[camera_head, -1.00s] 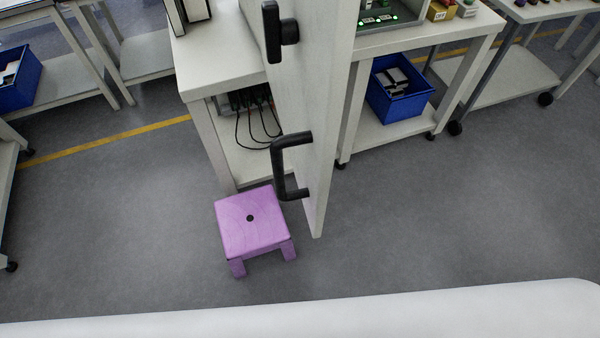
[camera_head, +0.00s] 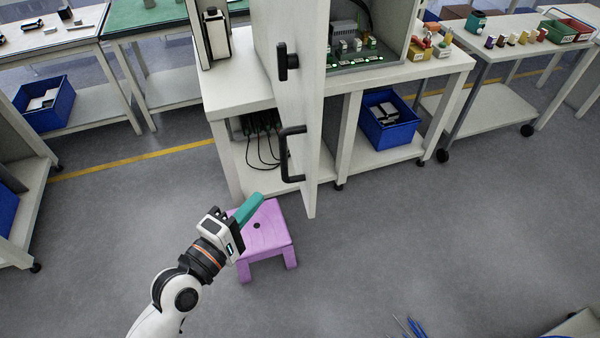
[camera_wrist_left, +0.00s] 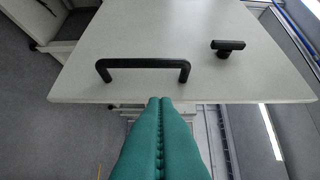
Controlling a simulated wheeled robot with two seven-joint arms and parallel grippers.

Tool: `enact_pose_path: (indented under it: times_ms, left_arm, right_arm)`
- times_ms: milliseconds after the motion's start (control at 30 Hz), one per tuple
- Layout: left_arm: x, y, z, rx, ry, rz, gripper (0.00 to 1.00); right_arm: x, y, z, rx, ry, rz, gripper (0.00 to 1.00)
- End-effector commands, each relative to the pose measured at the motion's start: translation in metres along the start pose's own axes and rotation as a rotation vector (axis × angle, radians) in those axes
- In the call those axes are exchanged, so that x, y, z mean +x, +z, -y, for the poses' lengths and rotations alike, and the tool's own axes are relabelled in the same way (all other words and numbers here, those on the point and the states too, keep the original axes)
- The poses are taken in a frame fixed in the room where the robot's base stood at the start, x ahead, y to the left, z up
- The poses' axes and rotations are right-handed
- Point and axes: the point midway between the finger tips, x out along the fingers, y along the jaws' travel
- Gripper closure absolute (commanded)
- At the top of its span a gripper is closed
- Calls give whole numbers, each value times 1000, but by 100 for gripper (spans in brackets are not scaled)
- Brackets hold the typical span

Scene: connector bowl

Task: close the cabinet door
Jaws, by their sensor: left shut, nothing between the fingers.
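The white cabinet door (camera_head: 308,110) stands open, swung out toward me and seen nearly edge-on in the head view. On its left face are a black bar handle (camera_head: 287,155) and a black latch knob above it (camera_head: 285,62). In the left wrist view, the door face (camera_wrist_left: 205,70) fills the upper part, with the bar handle (camera_wrist_left: 143,64) and the latch (camera_wrist_left: 228,46). My left gripper (camera_head: 256,200) has teal fingers, shut and empty, to the left of and below the handle, apart from it. It also shows in the wrist view (camera_wrist_left: 160,103). My right gripper is not in view.
A purple stool (camera_head: 265,232) stands on the floor under my left gripper. The white bench (camera_head: 240,90) carries the cabinet, with green-lit electronics (camera_head: 360,55) inside. A blue bin (camera_head: 390,125) sits on its lower shelf.

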Motion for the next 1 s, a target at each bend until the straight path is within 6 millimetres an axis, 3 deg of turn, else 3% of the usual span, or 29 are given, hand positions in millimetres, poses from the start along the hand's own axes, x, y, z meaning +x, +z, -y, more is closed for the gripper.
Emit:
enact_pose_path:
  times_ms: [433, 500, 700, 1000]
  left_arm:
    - [91, 1, 3, 5, -1, 2, 100]
    - [100, -7, 3, 2, 1, 0, 100]
    - [116, -23, 0, 3, 2, 2, 100]
    - [120, -28, -1, 6, 2, 2, 100]
  right_arm:
    - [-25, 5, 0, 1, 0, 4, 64]
    - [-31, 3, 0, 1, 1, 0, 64]
    - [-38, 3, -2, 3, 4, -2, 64]
    - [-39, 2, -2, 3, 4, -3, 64]
